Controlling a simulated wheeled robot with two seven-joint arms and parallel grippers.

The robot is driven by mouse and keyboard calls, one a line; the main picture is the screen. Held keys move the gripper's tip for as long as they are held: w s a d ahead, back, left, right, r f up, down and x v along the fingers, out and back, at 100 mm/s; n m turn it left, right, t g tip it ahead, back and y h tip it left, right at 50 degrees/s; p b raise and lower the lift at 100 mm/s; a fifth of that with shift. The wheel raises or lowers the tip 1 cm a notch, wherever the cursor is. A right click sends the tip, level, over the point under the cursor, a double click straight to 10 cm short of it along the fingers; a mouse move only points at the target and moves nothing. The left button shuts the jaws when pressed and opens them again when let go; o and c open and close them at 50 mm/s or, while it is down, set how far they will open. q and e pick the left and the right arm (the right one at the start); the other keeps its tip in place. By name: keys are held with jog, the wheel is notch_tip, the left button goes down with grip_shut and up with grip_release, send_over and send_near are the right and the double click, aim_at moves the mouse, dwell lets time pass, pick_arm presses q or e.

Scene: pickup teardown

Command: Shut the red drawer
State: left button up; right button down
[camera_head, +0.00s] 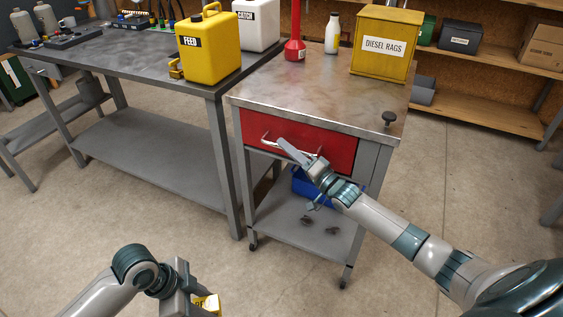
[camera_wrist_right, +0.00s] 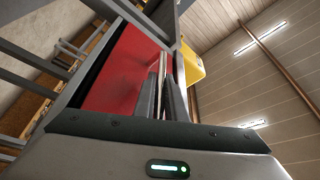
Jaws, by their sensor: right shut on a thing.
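The red drawer (camera_head: 312,137) sits under the top of a grey metal cart (camera_head: 262,88). Its front looks flush or nearly flush with the frame; I cannot tell whether a small gap is left. A silver bar handle (camera_head: 268,141) runs across the front. My right gripper (camera_head: 285,147) is shut on the handle. In the right wrist view the handle bar (camera_wrist_right: 162,70) lies between the fingers, with the red drawer front (camera_wrist_right: 122,70) close behind. My left gripper's body (camera_head: 178,292) shows at the bottom edge; its fingers are not visible.
On the cart stand a yellow diesel rags box (camera_head: 384,47), a red oil can (camera_head: 294,42), a white bottle (camera_head: 332,34) and a black knob (camera_head: 389,117). A blue bin (camera_head: 310,187) is on the lower shelf. A workbench (camera_head: 100,60) with a yellow feed jug (camera_head: 208,48) stands left.

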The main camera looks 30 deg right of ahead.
jog(key=shift+w+d+r, duration=0.1)
jog(key=shift+d+r, duration=0.05)
jog(key=shift+d, duration=0.1)
jog(key=c, duration=1.8)
grip_release()
jog(key=shift+w, duration=0.1)
jog(key=shift+f, duration=0.2)
pick_arm(q)
jog(key=shift+f, duration=0.1)
pick_arm(e)
jog(key=shift+s+d+f, duration=0.1)
jog(key=shift+s+f, duration=0.05)
jog(key=shift+s, duration=0.35)
pick_arm(q)
jog(key=shift+f, duration=0.25)
pick_arm(e)
jog(key=v, duration=1.1)
jog(key=shift+f, duration=0.1)
